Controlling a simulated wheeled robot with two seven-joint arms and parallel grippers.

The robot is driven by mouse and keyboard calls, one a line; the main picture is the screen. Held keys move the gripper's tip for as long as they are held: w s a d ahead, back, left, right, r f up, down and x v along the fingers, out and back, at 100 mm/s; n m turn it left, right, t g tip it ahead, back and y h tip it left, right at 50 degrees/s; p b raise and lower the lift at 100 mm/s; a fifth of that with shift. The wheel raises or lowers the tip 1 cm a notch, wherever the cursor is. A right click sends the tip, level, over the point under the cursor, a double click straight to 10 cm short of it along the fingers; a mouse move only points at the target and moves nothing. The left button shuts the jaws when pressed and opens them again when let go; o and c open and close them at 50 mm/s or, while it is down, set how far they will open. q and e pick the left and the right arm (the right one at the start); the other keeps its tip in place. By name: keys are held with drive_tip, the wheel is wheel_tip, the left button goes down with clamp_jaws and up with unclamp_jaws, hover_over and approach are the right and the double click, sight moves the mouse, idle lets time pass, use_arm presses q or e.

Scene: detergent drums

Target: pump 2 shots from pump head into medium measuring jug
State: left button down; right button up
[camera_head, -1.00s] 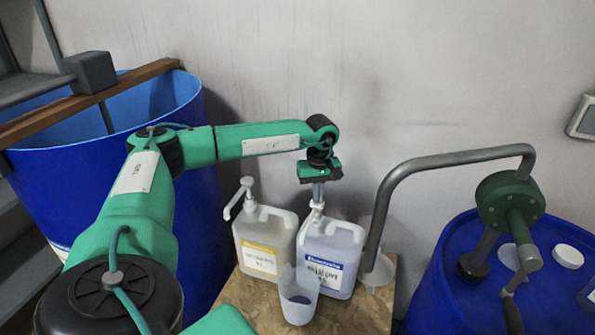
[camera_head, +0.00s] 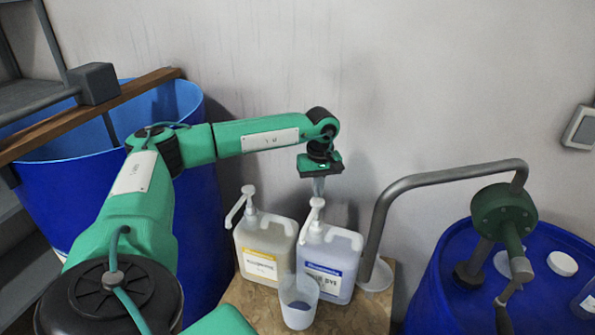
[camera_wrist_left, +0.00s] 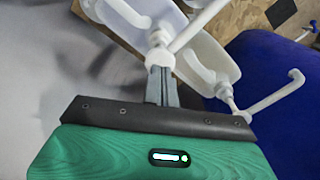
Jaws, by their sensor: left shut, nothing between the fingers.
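A white jug with a blue label (camera_head: 338,266) stands on the wooden stand, its white pump head (camera_head: 316,205) raised on its stem with the spout pointing toward the front. A translucent measuring jug (camera_head: 298,309) stands upright in front of it, below the spout; I cannot clearly tell its contents. My left gripper (camera_head: 318,192) is shut and empty, pointing down just above the pump head. In the left wrist view its fingertips (camera_wrist_left: 161,72) overlap the pump head (camera_wrist_left: 159,56); contact is unclear. My right gripper is out of view.
A yellow-labelled jug (camera_head: 262,252) with its own pump stands close on the left. A bent grey pipe (camera_head: 379,215) rises on the right, from a hand pump on a blue drum (camera_head: 440,285). An open blue drum (camera_head: 95,205) stands left. The stand's front (camera_head: 350,316) is bare.

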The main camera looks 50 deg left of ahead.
use_arm(q)
wheel_tip(320, 180, up, 6)
drive_tip(key=p, duration=0.3)
drive_tip(key=shift+p, duration=0.35)
idle(0.5)
